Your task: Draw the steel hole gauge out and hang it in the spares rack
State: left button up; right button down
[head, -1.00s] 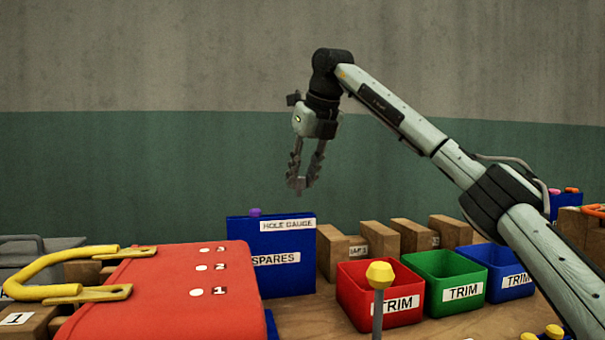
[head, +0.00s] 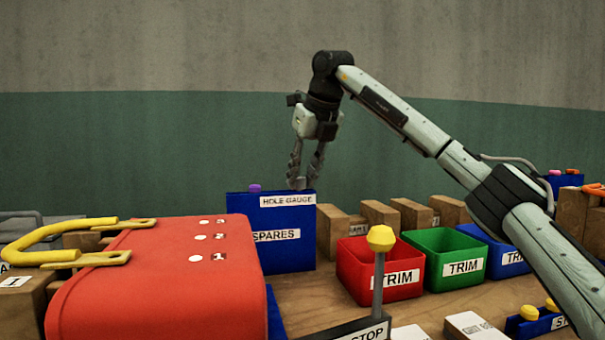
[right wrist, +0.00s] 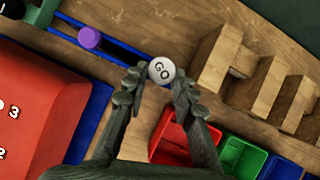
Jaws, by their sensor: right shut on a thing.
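My right gripper (head: 299,184) points down at the top edge of the blue spares rack (head: 290,250), by its HOLE GAUGE label (head: 286,200). In the right wrist view its fingers (right wrist: 157,85) are closed on a round pale grey end marked GO (right wrist: 162,70), which I take for the hole gauge. The gauge's steel body is hidden below this end, so I cannot tell how far it sits in the rack. A purple knob (head: 254,188) stands in the rack to the left; it also shows in the right wrist view (right wrist: 89,38). My left gripper is not in view.
A red press cover (head: 160,280) with a yellow handle (head: 60,245) fills the front left. Red (head: 360,280), green (head: 430,275) and blue TRIM bins stand right of the rack. Wooden blocks (head: 335,228) stand behind them. A yellow-topped lever (head: 380,240) rises in front.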

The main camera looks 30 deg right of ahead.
dwell(0.3)
jog(key=c, duration=1.2)
grip_release()
jog(key=shift+o, duration=0.2)
jog(key=v, duration=1.2)
